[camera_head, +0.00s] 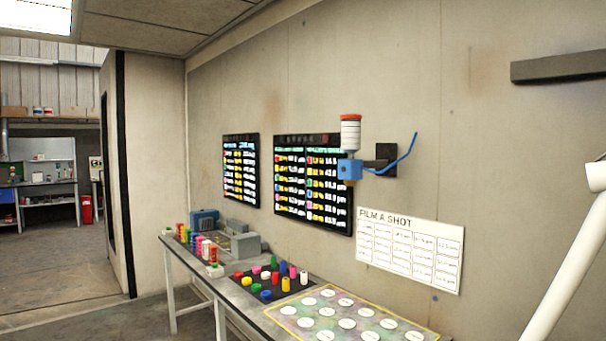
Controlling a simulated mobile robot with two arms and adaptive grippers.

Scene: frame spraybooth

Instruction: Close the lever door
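No door lever can be made out in this view. At the left is an open doorway whose near wall edge carries a black vertical strip (124,170). A narrow dark upright piece (106,180) stands beside it, and I cannot tell if it is the door's edge or part of the frame. Neither of my grippers is in view. A white arm link, seemingly mine, comes in at the right edge without its gripper showing.
A long table (200,278) along the wall holds colored cylinders, grey-blue equipment (203,219) and a patterned mat (368,306). Two black boards (241,170) and a white chart (410,250) hang above. Clear floor (60,265) leads through the doorway to another room.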

